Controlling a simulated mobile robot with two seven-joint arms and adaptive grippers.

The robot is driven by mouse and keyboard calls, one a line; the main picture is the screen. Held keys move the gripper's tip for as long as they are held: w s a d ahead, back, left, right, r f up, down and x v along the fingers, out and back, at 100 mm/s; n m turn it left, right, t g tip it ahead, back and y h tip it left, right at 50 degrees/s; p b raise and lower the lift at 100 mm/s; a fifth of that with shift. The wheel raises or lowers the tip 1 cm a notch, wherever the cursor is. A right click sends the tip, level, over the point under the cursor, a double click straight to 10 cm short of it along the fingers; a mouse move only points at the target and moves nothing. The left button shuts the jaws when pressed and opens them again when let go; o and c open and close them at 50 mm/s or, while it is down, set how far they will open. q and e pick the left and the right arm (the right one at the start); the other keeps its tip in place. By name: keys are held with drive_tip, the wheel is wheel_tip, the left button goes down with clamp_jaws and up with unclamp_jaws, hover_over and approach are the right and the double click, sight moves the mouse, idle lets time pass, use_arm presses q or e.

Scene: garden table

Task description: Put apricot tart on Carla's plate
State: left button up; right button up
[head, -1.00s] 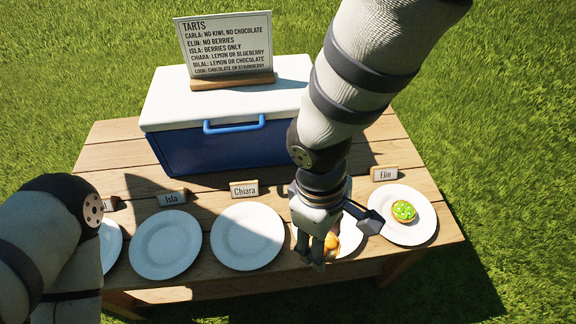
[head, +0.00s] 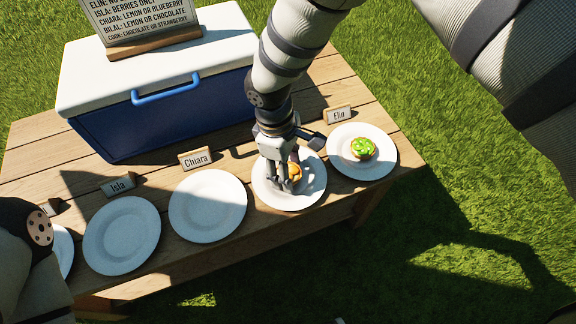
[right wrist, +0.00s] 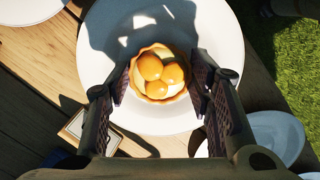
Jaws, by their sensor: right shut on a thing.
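The apricot tart (head: 295,172), a small round crust with orange apricot halves, is between the fingers of my right gripper (head: 285,182). The right wrist view shows the tart (right wrist: 159,73) from above, with the right gripper (right wrist: 160,84) shut on its sides. Both are over the white plate (head: 312,190) between Chiara's and Elin's plates. That plate (right wrist: 222,28) holds nothing else. Its name card (right wrist: 80,125) shows in the right wrist view but cannot be read; my arm hides it in the head view. Whether the tart touches the plate is unclear. My left gripper is out of view.
Elin's plate (head: 384,165) holds a tart with green topping (head: 363,148). Chiara's plate (head: 207,206) and Isla's plate (head: 122,236) are empty. A blue cooler (head: 165,120) with a white lid stands behind, bearing the tarts sign (head: 150,22).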

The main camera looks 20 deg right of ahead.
drive_tip(key=o, duration=1.2)
drive_tip(key=shift+f, duration=0.15)
drive_tip(key=shift+c, duration=0.2)
wheel_tip(320, 180, up, 12)
drive_tip(key=w+a+p, duration=0.1)
drive_tip(key=p, duration=0.1)
drive_tip(key=shift+a, duration=0.15)
